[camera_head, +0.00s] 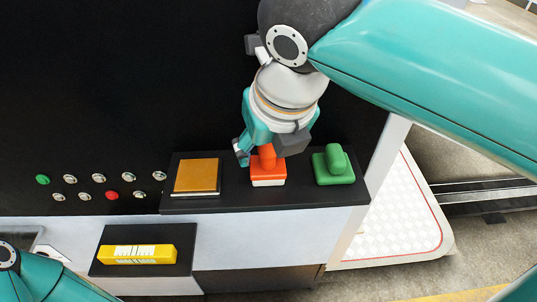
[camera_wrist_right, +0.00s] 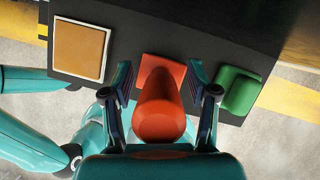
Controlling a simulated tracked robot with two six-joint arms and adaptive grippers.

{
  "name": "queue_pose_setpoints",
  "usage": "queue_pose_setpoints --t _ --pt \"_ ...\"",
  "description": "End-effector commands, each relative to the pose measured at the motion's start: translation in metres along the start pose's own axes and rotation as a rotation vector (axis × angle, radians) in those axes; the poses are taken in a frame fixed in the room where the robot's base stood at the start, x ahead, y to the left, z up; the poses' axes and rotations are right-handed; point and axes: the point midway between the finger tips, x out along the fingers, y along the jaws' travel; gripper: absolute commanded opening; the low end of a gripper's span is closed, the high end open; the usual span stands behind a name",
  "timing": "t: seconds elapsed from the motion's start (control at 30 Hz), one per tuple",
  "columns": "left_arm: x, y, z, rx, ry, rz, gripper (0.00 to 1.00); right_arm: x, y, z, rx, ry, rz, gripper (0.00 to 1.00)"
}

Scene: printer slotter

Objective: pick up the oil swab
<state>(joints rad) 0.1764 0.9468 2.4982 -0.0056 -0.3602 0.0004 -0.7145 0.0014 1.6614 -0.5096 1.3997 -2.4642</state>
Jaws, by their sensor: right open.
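A red-orange swab-like block (camera_head: 268,178) with an upright rounded handle stands on the black shelf. In the right wrist view, its handle (camera_wrist_right: 159,117) points toward the camera. A similar green one (camera_head: 334,168) stands to its right, also seen in the right wrist view (camera_wrist_right: 239,91). No label shows which is the oil swab. My right gripper (camera_head: 266,148) is open above the red-orange one. In the right wrist view, its fingers (camera_wrist_right: 160,82) stand on either side of the handle, with gaps visible. My left gripper is out of view; only part of my left arm shows.
A tan pad (camera_head: 196,175) with a pale edge lies on the shelf (camera_head: 225,202), left of the red-orange block. A yellow bar (camera_head: 137,254) lies on a dark tray lower left. Several buttons (camera_head: 98,178) dot the black panel behind.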

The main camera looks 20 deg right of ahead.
Motion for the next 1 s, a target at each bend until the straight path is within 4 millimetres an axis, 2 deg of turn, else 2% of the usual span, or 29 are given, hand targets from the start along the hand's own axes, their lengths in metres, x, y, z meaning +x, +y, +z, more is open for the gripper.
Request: queue_pose_setpoints --t 0.17,0.5,1.0 --pt "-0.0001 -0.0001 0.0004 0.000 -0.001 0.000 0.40 0.0002 -0.0002 -0.0001 0.000 0.001 0.000 0.57" --pt "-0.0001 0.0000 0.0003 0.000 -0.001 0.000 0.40 -0.0001 -0.0001 0.0001 0.000 0.001 0.000 0.01" --pt "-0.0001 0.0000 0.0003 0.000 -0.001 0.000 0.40 -0.0067 -0.0005 0.0013 0.004 -0.001 0.000 0.00"
